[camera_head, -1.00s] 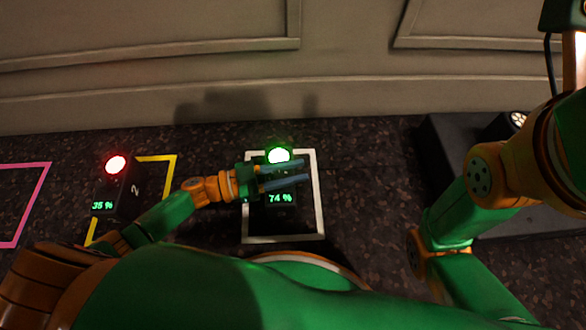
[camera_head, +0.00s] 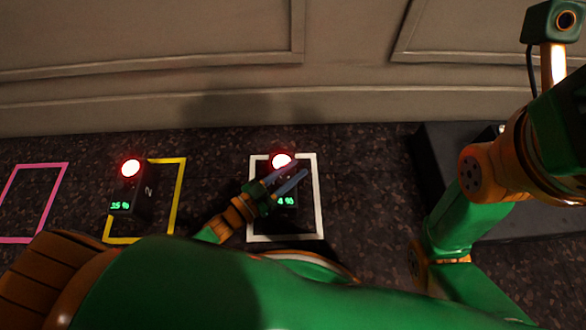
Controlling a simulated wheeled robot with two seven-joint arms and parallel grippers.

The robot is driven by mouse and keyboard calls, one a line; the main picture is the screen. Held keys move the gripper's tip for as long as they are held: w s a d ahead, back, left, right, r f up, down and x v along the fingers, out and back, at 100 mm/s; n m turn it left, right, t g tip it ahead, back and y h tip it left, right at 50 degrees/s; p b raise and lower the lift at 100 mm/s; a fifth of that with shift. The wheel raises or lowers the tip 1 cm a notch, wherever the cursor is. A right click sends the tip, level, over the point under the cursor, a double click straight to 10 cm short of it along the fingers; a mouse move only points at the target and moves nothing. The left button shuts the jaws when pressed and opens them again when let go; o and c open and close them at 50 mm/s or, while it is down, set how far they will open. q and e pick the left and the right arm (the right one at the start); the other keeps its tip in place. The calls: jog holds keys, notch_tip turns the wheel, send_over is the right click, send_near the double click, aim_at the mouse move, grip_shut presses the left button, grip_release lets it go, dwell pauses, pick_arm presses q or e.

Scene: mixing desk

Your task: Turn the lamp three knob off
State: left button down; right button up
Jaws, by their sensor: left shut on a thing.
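The lamp unit (camera_head: 292,211) in the white outline (camera_head: 318,215) is a dark box with a red-glowing lamp (camera_head: 281,161) at its far end. Its green display (camera_head: 287,201) reads "4 %", with its left part possibly covered by my gripper. My left gripper (camera_head: 292,181) reaches over the unit from the lower left, its fingers slanting up to the right. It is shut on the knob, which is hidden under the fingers. My right arm (camera_head: 470,205) is at the right, and its gripper does not show.
A second lamp unit (camera_head: 131,190), marked 2, glows red and reads about 35 % inside a yellow outline (camera_head: 180,190). A pink outline (camera_head: 52,190) lies at the far left. A dark block (camera_head: 440,150) stands at the right. A panelled wall (camera_head: 150,80) closes the back.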

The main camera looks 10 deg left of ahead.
aim_at(278, 183)
dwell(0.5)
pick_arm(q)
jog(key=c, duration=0.6)
grip_release()
jog(key=p+v, duration=0.2)
jog(key=v, duration=0.4)
jog(key=shift+s+r, duration=0.1)
jog(key=shift+s+a, duration=0.3)
jog(key=shift+s, duration=0.05)
